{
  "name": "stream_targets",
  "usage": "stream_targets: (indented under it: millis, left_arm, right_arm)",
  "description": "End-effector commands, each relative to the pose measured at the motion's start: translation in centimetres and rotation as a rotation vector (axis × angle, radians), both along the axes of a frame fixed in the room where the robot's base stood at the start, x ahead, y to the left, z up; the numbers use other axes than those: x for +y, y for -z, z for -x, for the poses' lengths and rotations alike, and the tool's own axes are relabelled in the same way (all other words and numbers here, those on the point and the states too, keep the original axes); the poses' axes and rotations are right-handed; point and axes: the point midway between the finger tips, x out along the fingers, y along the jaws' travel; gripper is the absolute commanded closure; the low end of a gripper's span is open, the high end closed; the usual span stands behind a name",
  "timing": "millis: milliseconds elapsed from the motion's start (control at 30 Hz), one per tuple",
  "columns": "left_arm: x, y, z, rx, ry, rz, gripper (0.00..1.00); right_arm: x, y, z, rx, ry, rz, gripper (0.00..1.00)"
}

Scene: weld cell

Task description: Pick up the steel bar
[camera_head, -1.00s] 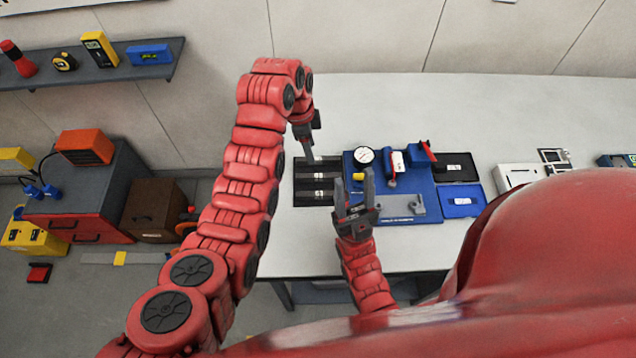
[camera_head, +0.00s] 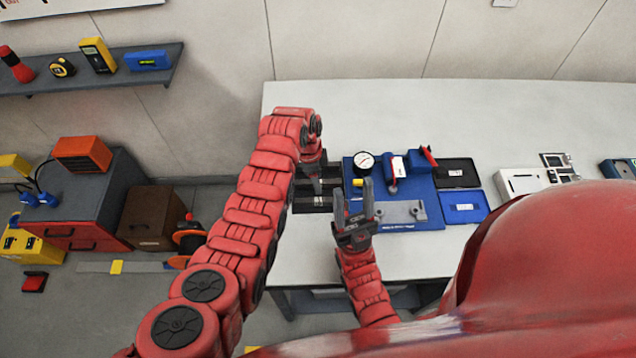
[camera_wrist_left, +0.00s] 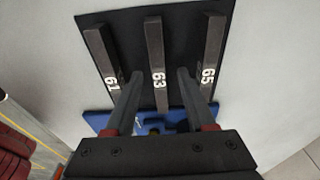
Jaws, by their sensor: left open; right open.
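Three dark steel bars lie side by side on a black tray (camera_wrist_left: 182,28) in the left wrist view. They are marked 61 (camera_wrist_left: 102,52), 63 (camera_wrist_left: 155,48) and 65 (camera_wrist_left: 213,48). My left gripper (camera_wrist_left: 159,74) is open and empty, its fingers on either side of the middle bar, 63; whether they touch it I cannot tell. In the head view my left gripper (camera_head: 318,184) is over the tray, and my arm hides most of the bars. My right gripper (camera_head: 354,190) is open and empty by the near left part of the blue fixture plate.
The blue fixture plate (camera_head: 424,205) carries a dial gauge (camera_head: 364,160), a red-handled clamp (camera_head: 427,155) and a grey bracket (camera_head: 400,211). A black tray (camera_head: 457,172) and a blue tray (camera_head: 463,207) lie right of it. The bench's back is clear.

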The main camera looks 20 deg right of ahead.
Motion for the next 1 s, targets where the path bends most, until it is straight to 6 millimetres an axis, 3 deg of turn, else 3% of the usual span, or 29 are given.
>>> stream_targets:
  millis: [33, 333, 1000]
  left_arm:
    - [0.00, -0.03, 0.00, 0.000, 0.000, 0.000, 0.45]
    - [0.01, -0.05, 0.02, 0.001, 0.000, 0.000, 0.99]
    - [0.03, -0.05, 0.02, 0.001, 0.000, 0.000, 1.00]
  right_arm:
    - [0.00, -0.02, 0.00, 0.000, 0.000, 0.000, 0.50]
    - [0.00, -0.02, 0.00, 0.000, 0.000, 0.000, 0.50]
    - [0.00, -0.01, 0.00, 0.000, 0.000, 0.000, 0.50]
